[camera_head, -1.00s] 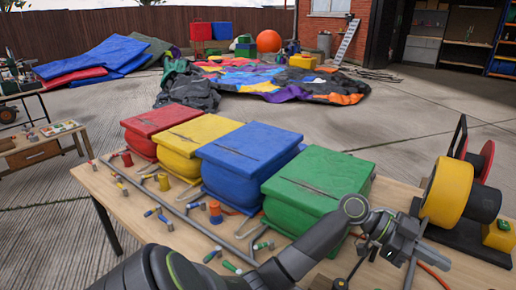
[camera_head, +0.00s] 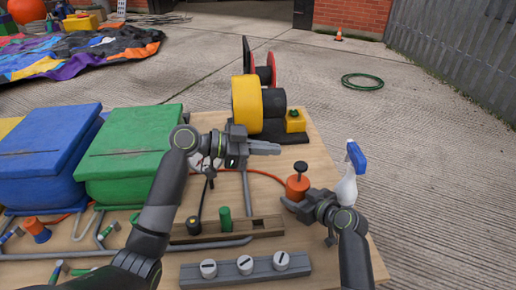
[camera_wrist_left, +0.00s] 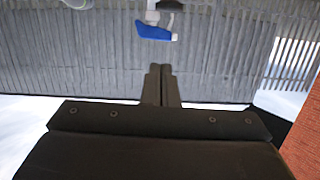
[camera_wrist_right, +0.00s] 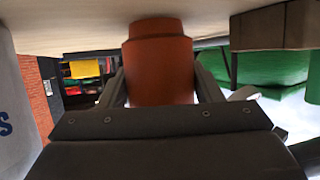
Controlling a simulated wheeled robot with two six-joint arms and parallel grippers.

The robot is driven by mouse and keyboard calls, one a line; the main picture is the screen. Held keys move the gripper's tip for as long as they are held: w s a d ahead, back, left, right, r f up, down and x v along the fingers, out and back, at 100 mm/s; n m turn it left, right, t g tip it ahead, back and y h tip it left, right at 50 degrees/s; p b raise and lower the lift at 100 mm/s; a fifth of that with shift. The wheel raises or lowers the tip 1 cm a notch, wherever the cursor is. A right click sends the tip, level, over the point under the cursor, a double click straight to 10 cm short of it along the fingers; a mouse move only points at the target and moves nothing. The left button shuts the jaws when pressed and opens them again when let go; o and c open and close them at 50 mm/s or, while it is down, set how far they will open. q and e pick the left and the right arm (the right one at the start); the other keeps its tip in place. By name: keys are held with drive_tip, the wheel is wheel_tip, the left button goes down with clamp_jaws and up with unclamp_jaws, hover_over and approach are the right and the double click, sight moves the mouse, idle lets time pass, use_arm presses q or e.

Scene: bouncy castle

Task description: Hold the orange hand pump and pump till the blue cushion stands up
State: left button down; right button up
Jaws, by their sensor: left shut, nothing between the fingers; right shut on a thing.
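The orange hand pump (camera_head: 298,186) stands on the workbench at the right, with a dark knob on top. My right gripper (camera_head: 292,203) is shut around its lower body; the right wrist view shows the orange body (camera_wrist_right: 160,65) between the fingers. My left gripper (camera_head: 279,149) is shut and empty, above and a little left of the pump knob, apart from it. In the left wrist view its fingers (camera_wrist_left: 160,85) are together.
A green cushion (camera_head: 130,150) stands beside the blue one. A yellow reel (camera_head: 247,103) is behind my left gripper. A spray bottle (camera_head: 348,180) stands close right of the pump. A strip with white dials (camera_head: 245,267) lies in front. An orange hose (camera_head: 262,174) runs to the pump.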

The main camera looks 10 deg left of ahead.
use_arm(q)
drive_tip(key=w+d+f, duration=0.1)
drive_tip(key=d+f, duration=0.4)
drive_tip(key=shift+w, duration=0.4)
drive_tip(key=shift+f, duration=0.1)
drive_tip(key=shift+f, duration=2.1)
drive_tip(key=s+a+r, duration=0.3)
drive_tip(key=a+r, duration=0.3)
drive_tip(key=a, duration=0.3)
drive_tip(key=shift+a+r, duration=0.15)
drive_tip(key=shift+r, duration=0.05)
